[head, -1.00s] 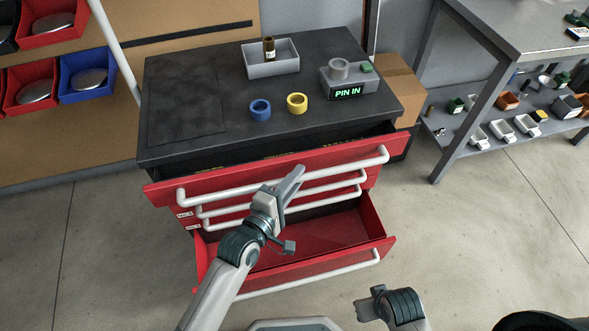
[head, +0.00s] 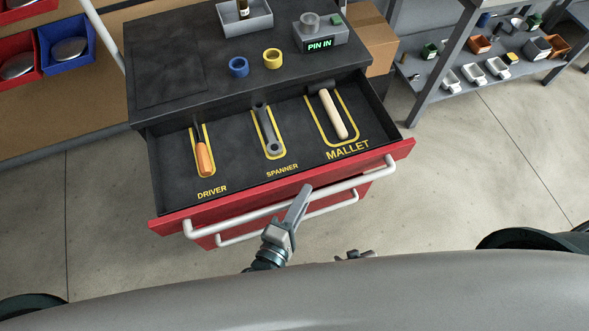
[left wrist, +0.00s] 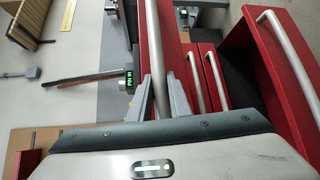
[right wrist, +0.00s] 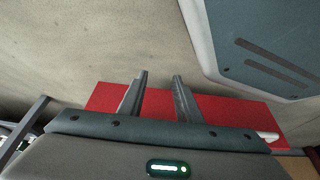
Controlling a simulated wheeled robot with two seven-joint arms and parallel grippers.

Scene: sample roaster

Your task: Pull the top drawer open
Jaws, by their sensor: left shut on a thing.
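The red top drawer (head: 370,157) is pulled well out of the cabinet in the head view. Its black tray shows a driver (head: 204,158), a spanner (head: 268,131) and a mallet (head: 334,114), each in a yellow-outlined, labelled place. My left gripper (head: 303,192) is at the middle of the white top handle (head: 340,188). In the left wrist view my left gripper (left wrist: 159,85) has its fingers either side of the handle bar (left wrist: 153,40), closed on it. My right gripper (right wrist: 159,76) is open and empty above the floor, with a red panel behind it.
The cabinet top (head: 200,50) holds a grey tray (head: 245,20), a blue ring (head: 238,66), a yellow ring (head: 272,58) and a "PIN IN" box (head: 320,35). My base fills the foreground, close to the drawer.

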